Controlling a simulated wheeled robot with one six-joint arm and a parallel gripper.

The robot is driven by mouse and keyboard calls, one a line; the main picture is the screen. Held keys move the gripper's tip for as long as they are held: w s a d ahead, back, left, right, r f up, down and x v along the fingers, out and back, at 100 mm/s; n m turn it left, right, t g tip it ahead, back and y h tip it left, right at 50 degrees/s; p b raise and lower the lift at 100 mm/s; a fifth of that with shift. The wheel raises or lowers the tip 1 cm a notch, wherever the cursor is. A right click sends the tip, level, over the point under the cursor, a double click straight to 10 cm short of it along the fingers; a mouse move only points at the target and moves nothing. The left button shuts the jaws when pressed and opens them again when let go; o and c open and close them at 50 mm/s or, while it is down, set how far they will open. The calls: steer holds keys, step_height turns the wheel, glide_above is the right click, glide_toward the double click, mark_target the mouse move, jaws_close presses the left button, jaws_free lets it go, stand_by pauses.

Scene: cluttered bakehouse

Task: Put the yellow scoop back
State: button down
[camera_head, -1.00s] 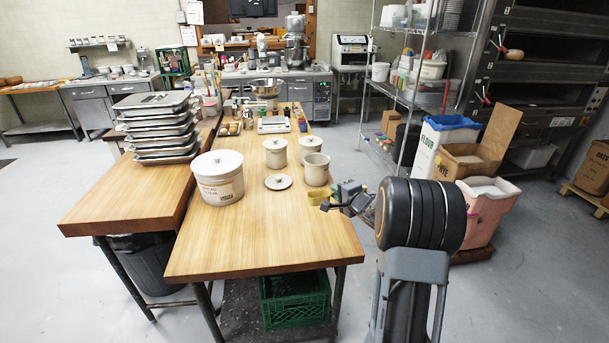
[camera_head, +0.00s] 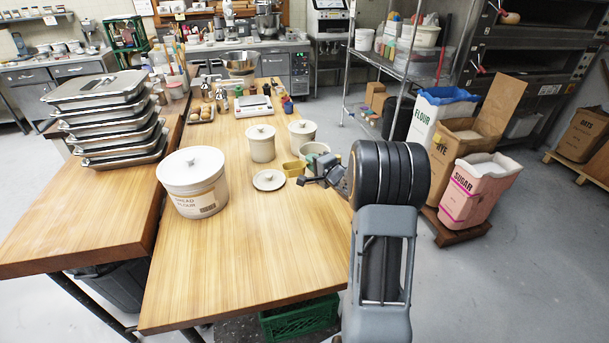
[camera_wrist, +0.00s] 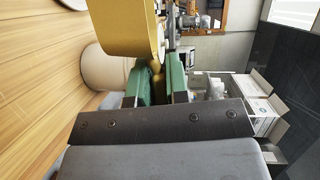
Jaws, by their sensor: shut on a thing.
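My gripper (camera_head: 308,178) is shut on the yellow scoop (camera_head: 294,168) and holds it over the table. In the wrist view the green fingers (camera_wrist: 160,82) pinch the scoop's thin handle, and its yellow body (camera_wrist: 128,28) fills the upper middle. An open cream crock (camera_head: 316,150) stands just behind and to the right of the scoop, partly hidden by the scoop and my gripper. A round cream lid (camera_head: 268,180) lies flat on the wooden table (camera_head: 245,260), left of the scoop. The crock's inside is not visible.
A lidded bread flour tub (camera_head: 192,185) stands at left. Two lidded crocks (camera_head: 261,145) (camera_head: 302,131) stand behind the lid. A kitchen scale (camera_head: 253,106) is farther back. Stacked trays (camera_head: 105,115) stand on the left table. The front of the table is clear.

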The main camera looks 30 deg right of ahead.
steer(key=b, duration=0.5)
glide_above(311, 202)
step_height(311, 202, down, 5)
step_height(311, 202, down, 8)
steer(key=b, duration=0.8)
steer(key=shift+w+f, duration=0.15)
steer(key=shift+f, duration=0.1)
steer(key=shift+f+b, duration=0.3)
steer(key=shift+f, duration=0.15)
